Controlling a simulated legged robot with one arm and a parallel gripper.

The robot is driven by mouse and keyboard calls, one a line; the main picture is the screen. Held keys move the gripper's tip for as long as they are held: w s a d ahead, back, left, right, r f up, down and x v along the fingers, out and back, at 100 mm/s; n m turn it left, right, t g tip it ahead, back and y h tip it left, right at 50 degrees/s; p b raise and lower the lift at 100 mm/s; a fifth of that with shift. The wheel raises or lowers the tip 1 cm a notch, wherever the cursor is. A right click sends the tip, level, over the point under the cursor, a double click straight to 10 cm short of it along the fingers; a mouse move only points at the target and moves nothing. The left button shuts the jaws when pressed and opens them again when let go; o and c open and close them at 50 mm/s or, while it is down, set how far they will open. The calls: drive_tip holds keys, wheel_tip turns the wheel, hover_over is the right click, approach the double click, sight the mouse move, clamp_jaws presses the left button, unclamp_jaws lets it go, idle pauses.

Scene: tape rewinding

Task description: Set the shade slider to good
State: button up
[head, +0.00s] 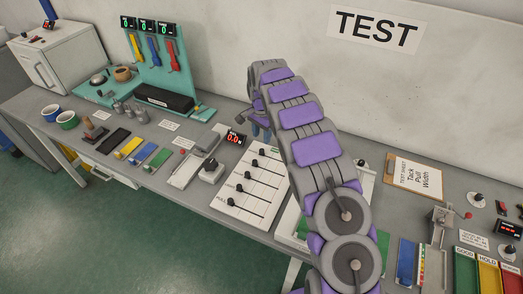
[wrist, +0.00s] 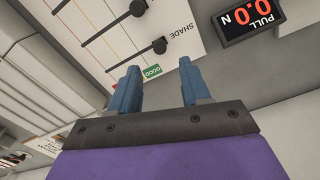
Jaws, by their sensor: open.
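The white slider panel (head: 245,200) lies on the bench left of my arm, with several black slider knobs. In the wrist view the SHADE label is printed at the panel edge (wrist: 190,38), and the closest black knob (wrist: 159,46) sits near it on a thin slot line. A green GOOD tag (wrist: 151,71) shows at the panel edge, between my fingertips in the picture. My gripper (wrist: 158,64) is open, with two blue fingers apart and nothing between them; it appears above the panel and apart from the knob. In the head view my arm partly hides it (head: 262,128).
A red PULL readout (wrist: 254,17) showing 0.0 stands beside the panel; it also shows in the head view (head: 234,139). A clipboard (head: 414,178) and colored GOOD and HOLD trays (head: 467,270) lie to the right. A teal tool rack (head: 150,70) stands at the back left.

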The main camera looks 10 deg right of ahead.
sight(262, 150)
wheel_tip(262, 150, down, 8)
drive_tip(key=shift+b, duration=0.65)
drive_tip(key=shift+c, duration=0.5)
clamp_jaws()
